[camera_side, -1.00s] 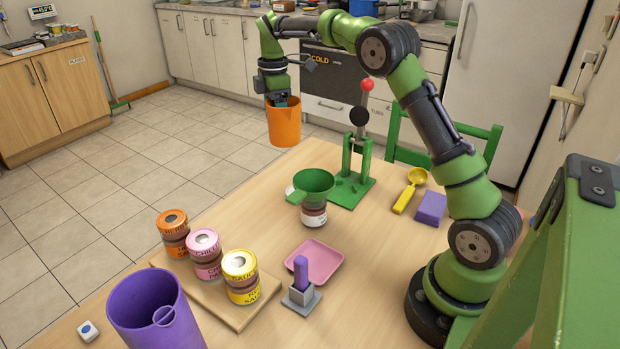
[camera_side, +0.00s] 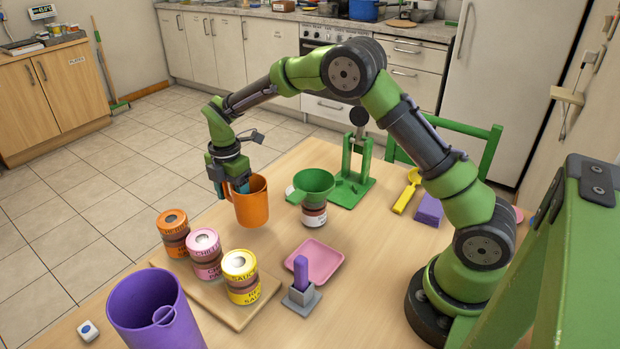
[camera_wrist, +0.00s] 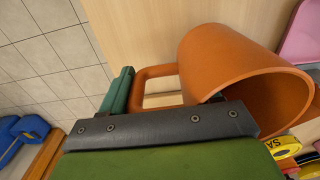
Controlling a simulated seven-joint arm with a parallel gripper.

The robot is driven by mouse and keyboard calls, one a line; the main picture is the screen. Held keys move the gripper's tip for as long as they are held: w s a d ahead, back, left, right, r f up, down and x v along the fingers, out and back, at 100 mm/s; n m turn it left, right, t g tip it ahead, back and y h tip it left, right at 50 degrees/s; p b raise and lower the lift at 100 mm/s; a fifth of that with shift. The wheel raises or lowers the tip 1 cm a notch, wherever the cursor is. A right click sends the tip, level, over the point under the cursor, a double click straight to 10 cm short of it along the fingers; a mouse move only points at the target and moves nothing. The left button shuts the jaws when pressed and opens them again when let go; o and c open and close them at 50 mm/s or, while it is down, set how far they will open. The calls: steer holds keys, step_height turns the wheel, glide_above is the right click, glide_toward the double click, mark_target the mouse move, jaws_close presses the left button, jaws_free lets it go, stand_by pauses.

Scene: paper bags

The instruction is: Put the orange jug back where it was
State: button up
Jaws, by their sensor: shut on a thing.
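The orange jug (camera_side: 251,203) is upright near the table's far left edge, behind the jars. I cannot tell whether its base touches the table. My gripper (camera_side: 235,187) is shut on the jug, at its handle side, from the left. In the wrist view the jug (camera_wrist: 225,65) shows its open mouth and its square handle (camera_wrist: 155,72), with a teal finger beside the handle. The far part of the grip is hidden by the gripper body.
A green funnel (camera_side: 314,181) sits on a jar right of the jug. Several lidded jars (camera_side: 203,255) stand on a wooden board (camera_side: 235,319) in front. A purple jug (camera_side: 155,315), pink tray (camera_side: 325,262) and green press (camera_side: 352,190) are nearby.

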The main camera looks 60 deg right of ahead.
steer(key=shift+f, duration=1.8)
steer(key=shift+f, duration=0.15)
steer(key=o, duration=1.5)
